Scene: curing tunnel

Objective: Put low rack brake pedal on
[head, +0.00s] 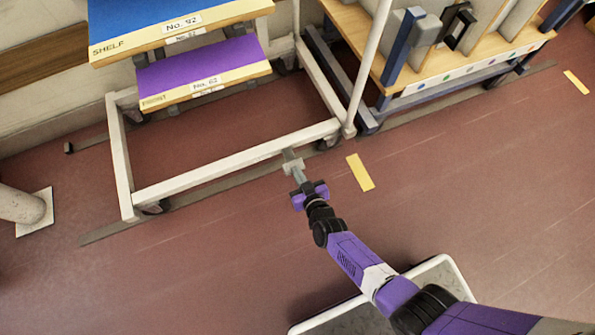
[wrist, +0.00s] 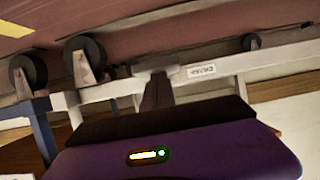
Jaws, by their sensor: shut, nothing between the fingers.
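The low rack is a white wheeled frame (head: 240,157) at the upper left of the head view. A small grey pedal-like piece (head: 292,166) sticks out from its low front rail, near the right end. In the wrist view this piece (wrist: 155,65) sits on the white rail (wrist: 110,91), left of a small printed label. My gripper (head: 298,178) is shut and empty, its fingertips right at the grey piece. In the wrist view the dark fingers (wrist: 157,92) overlap its underside in the picture. I cannot tell whether they press on it, or how far the pedal is tilted.
The rack carries a blue shelf (head: 150,22) and a purple shelf (head: 195,70). A wooden-decked cart (head: 450,65) with grey panels stands at right. Black casters (wrist: 85,55) show beside the rail. A yellow floor mark (head: 360,172) lies nearby.

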